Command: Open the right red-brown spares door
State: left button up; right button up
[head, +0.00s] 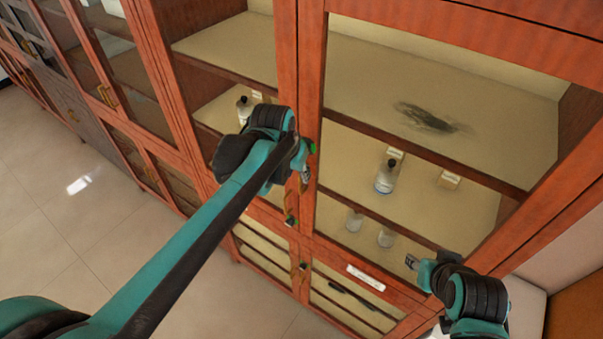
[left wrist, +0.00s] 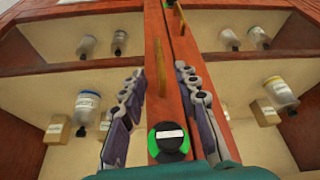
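The right red-brown door (head: 312,100) is a glazed upper door of a tall cabinet and looks closed in the head view. Its stile meets the left door's stile (head: 287,60); slim brass handles (left wrist: 187,97) stand along the two stiles in the left wrist view. My left gripper (head: 305,178) is at this seam, partly hidden by its own wrist. In the left wrist view its fingers (left wrist: 160,105) are spread on either side of the stiles, with no handle clasped. My right gripper (head: 411,262) is in front of the cabinet's lower right; its finger gap is unclear.
Behind the glass are shelves with a labelled bottle (head: 386,177), a small box (head: 448,180) and a dark smudge (head: 427,118). Lower doors carry small dark knobs (head: 302,267) and a white label (head: 366,272). Open tiled floor (head: 70,230) lies at left.

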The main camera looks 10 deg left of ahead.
pick_arm(q)
jog(key=x, duration=0.5)
jog(key=shift+w+f, duration=0.15)
jog(key=shift+f, duration=0.05)
grip_shut()
